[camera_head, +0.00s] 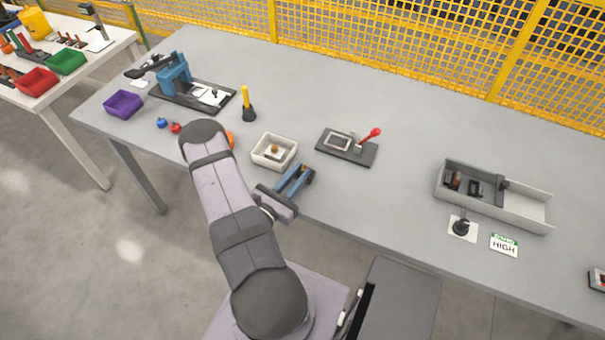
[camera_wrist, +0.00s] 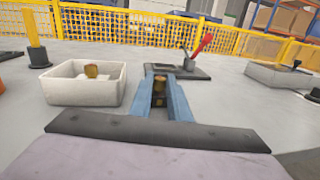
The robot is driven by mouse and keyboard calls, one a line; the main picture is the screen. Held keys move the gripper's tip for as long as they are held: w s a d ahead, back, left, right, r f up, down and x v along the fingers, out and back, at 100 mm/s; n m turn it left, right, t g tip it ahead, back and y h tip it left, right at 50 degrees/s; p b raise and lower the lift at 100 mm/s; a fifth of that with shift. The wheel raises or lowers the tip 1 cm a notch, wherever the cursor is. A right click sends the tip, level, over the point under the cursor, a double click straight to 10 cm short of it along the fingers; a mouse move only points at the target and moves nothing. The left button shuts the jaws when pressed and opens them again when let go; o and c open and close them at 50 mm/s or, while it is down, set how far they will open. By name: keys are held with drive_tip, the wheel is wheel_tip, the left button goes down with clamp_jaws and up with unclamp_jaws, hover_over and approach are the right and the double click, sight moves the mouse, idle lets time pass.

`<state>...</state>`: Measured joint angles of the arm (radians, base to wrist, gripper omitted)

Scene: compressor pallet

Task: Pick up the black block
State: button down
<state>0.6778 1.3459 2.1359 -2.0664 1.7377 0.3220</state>
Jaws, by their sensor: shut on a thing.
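My gripper (camera_head: 303,174) has two blue fingers and is over the front part of the grey table, just right of the white box. In the wrist view its fingers (camera_wrist: 161,80) are closed around a small black block (camera_wrist: 159,101) with a brass-coloured part on top. In the head view the black block (camera_head: 309,178) shows only as a dark patch at the fingertips. Its lower part is hidden, and I cannot tell whether it touches the table.
A white box (camera_head: 262,160) with a brass-coloured piece inside stands beside my gripper. A dark plate with a red-knobbed lever (camera_head: 371,135) lies behind. A grey divided bin (camera_head: 527,211) stands at right. The table between plate and bin is clear.

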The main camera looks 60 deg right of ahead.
drive_tip(key=shift+r, duration=0.15)
wheel_tip(320, 180, up, 10)
drive_tip(key=shift+b, duration=0.45)
idle(0.4)
